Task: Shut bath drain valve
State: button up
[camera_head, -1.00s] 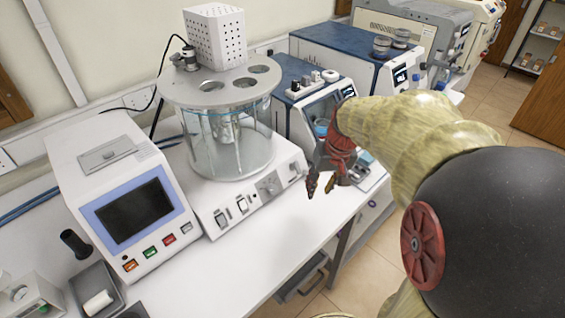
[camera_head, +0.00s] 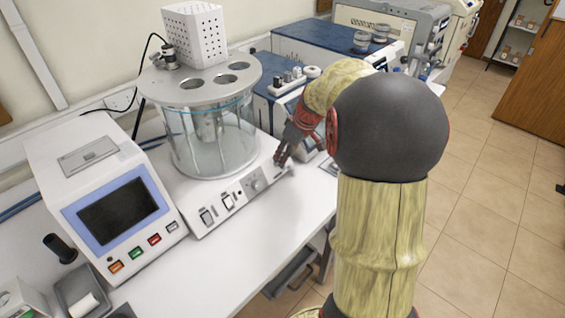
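The bath is a clear glass cylinder (camera_head: 192,148) under a round grey metal lid (camera_head: 205,82) with several holes. It stands on a white base (camera_head: 205,222) whose front panel has switches and a round knob (camera_head: 255,183). My gripper (camera_head: 281,160) is at the right end of this base, just right of and above the knob, with its dark reddish fingers pointing down. The fingers appear close together and small, so their opening and any contact are unclear. I cannot make out the drain valve; the gripper covers the right end of the panel.
A white instrument with a dark screen (camera_head: 118,212) stands left of the bath. Blue-topped machines (camera_head: 325,45) stand behind and to the right. The white bench (camera_head: 215,270) is clear in front of the bath. Tiled floor lies open at right.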

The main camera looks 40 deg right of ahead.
jog(key=shift+b+x, duration=0.35)
jog(key=shift+x, duration=1.4)
jog(key=shift+c, duration=0.4)
grip_shut()
